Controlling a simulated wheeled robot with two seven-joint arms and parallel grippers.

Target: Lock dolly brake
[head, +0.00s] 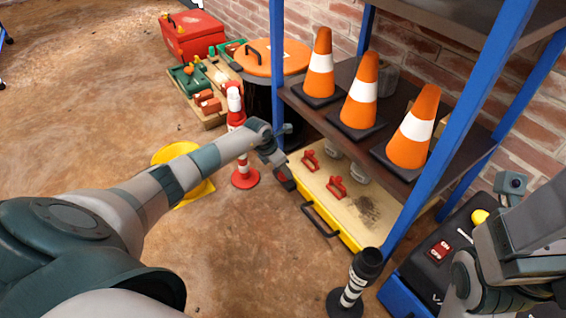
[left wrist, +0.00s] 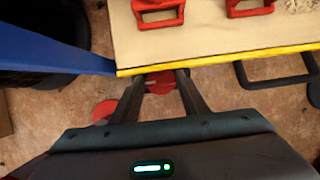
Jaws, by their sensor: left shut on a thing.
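The dolly (head: 318,193) has a pale wooden top and a yellow edge, and stands low under the shelf. Its yellow edge also shows in the left wrist view (left wrist: 220,59). My left gripper (head: 287,180) is at the dolly's near left corner, below the top. In the left wrist view, its two fingers flank a red piece (left wrist: 160,82) just under the edge, seemingly the brake pedal. The fingers are shut on it; its lower part is hard to make out. My right arm (head: 520,250) is at the lower right; its fingers cannot be made out.
Blue shelf posts (head: 276,70) rise beside my left gripper. Several traffic cones (head: 363,90) stand on the shelf. Red clamps (head: 336,188) sit on the dolly top and a black handle (head: 318,222) juts from its front. A red-white post (head: 240,150) and a black-white post (head: 352,285) stand nearby.

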